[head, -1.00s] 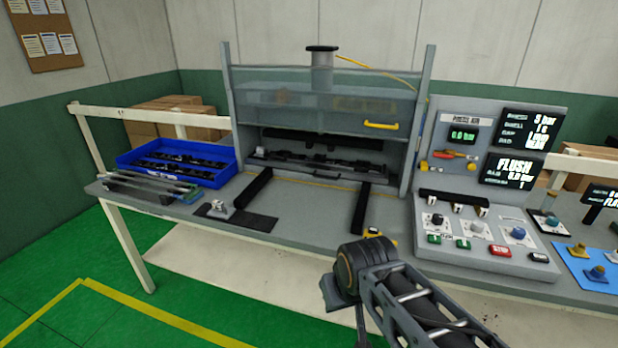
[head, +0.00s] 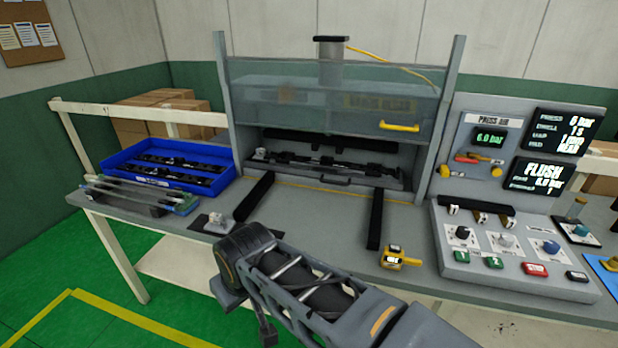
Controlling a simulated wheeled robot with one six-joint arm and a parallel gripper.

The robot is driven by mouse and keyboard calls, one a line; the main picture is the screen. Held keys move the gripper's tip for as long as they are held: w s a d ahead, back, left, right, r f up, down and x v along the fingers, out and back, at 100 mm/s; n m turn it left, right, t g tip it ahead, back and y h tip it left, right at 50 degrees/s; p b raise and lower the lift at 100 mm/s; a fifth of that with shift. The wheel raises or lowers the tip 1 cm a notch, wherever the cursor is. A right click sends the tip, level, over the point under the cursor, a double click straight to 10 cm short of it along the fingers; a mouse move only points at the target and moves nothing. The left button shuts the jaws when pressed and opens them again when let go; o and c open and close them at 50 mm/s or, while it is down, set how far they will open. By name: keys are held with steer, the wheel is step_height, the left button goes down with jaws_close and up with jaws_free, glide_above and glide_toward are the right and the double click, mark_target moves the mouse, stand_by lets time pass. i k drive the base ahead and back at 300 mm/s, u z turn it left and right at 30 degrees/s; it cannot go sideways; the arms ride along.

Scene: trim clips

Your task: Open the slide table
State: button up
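The slide table (head: 347,186) is a grey tray inside the press, with dark trim parts on it and a thin dark handle (head: 321,181) on its front edge. It sits back under the raised clear guard (head: 330,112). Two black rails, one on the left (head: 254,197) and one on the right (head: 375,220), run forward from it over the bench. My gripper (head: 248,312) hangs below my wrist in front of the bench's front edge, apart from the slide table. Its fingers are mostly hidden by my arm, so I cannot tell whether they are open.
A blue bin (head: 168,181) with dark parts stands left on the bench (head: 318,226). A small grey fixture (head: 219,222) lies near the left rail. A yellow device (head: 394,257) is right of the right rail. A control panel (head: 510,262) stands right. The bench between the rails is clear.

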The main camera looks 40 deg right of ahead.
mark_target(370, 178)
steer(key=z, duration=0.4)
steer(key=i, duration=0.95)
steer(key=z, duration=0.75)
